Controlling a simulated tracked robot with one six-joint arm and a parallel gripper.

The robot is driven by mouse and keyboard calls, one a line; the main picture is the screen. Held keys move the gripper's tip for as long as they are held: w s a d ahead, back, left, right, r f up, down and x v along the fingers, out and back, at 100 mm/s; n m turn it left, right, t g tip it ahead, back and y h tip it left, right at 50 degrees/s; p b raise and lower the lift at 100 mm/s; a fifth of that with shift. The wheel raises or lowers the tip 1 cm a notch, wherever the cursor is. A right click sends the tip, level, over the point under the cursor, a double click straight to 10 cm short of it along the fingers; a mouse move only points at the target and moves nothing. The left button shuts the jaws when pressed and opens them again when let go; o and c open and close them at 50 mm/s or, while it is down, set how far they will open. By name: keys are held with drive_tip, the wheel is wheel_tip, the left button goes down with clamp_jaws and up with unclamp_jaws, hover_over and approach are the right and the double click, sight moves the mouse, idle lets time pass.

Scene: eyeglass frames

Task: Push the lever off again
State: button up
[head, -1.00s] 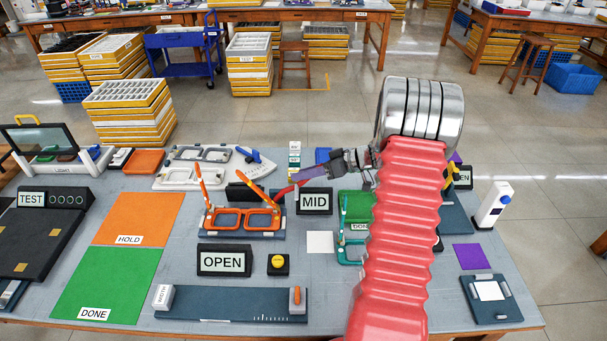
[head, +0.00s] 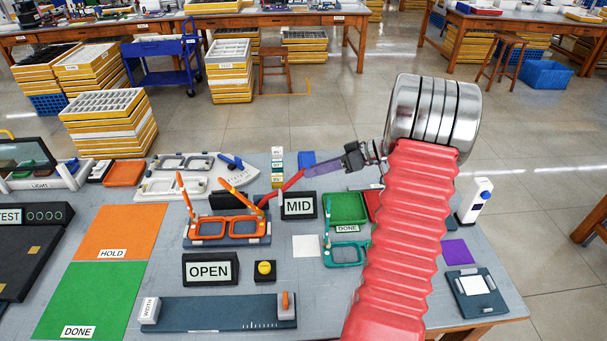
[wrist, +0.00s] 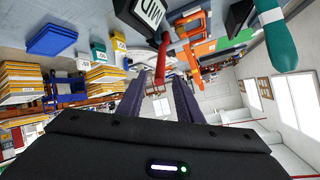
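The red lever (head: 283,188) slants up to the right from beside the orange glasses (head: 227,229), behind the MID sign (head: 298,206). My gripper (head: 310,173) is at its upper right end, with dark purple fingers pointing left. In the wrist view the two fingers (wrist: 159,82) are apart, and the red lever (wrist: 161,58) reaches down toward the gap between them. I cannot tell whether a finger touches it. The lever's lower end is partly hidden by the glasses and their fixture.
The OPEN sign (head: 210,270) and a yellow button (head: 264,270) stand in front of the glasses. A green tray (head: 345,208) and teal glasses (head: 345,252) lie right of the MID sign, close to my red arm. A white plate with a blue handle (head: 237,163) is behind.

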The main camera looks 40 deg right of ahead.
drive_tip(key=shift+v, duration=1.7)
drive_tip(key=s+a+r+g+h, duration=0.1)
drive_tip(key=a+r+g, duration=0.15)
drive_tip(key=a, duration=0.45)
drive_tip(key=s+a+r+g, duration=0.1)
drive_tip(key=s+a+r, duration=0.15)
drive_tip(key=a, duration=0.55)
drive_tip(key=a+r+g+h, duration=0.1)
drive_tip(key=a+r+g, duration=0.15)
drive_tip(key=a, duration=0.45)
drive_tip(key=s+a+r+m+t+h, duration=0.1)
drive_tip(key=s+a+r+h, duration=0.1)
drive_tip(key=s+a, duration=0.4)
drive_tip(key=s+a+r+m+t+h, duration=0.1)
drive_tip(key=s+a+r+m+h, duration=0.1)
drive_tip(key=s+a+h, duration=0.2)
drive_tip(key=shift+s+a, duration=1.7)
drive_tip(key=shift+s, duration=1)
drive_tip(key=shift+d, duration=0.1)
